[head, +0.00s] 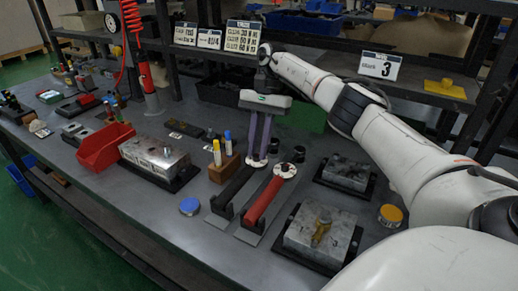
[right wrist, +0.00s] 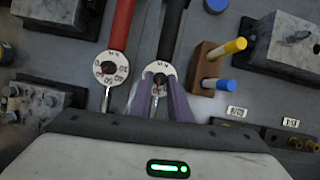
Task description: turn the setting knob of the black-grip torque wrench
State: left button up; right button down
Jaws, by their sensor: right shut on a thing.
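The black-grip torque wrench (head: 234,191) lies on the bench, and its black grip (right wrist: 171,32) shows at the top of the right wrist view. Its round white dial (right wrist: 153,69) is at the near end of the grip there. My right gripper (head: 258,156) reaches down with its purple fingers over this dial. In the right wrist view the fingers (right wrist: 160,82) are shut on the small setting knob at the dial's centre, which they partly hide. The red-grip torque wrench (head: 263,200) lies parallel beside it, its dial (right wrist: 110,67) clear of my fingers. My left gripper is not in view.
A wooden block (head: 224,170) with blue and yellow pens stands close to the black grip. Metal valve blocks stand at left (head: 156,158) and right (head: 320,236). A red bin (head: 104,147) sits further left. Sign cards (head: 243,36) stand on the shelf behind.

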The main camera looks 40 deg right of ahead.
jog(key=shift+n, duration=0.4)
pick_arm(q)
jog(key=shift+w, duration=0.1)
pick_arm(e)
jog(key=c, duration=1.9)
grip_release()
jog(key=shift+r, duration=0.1)
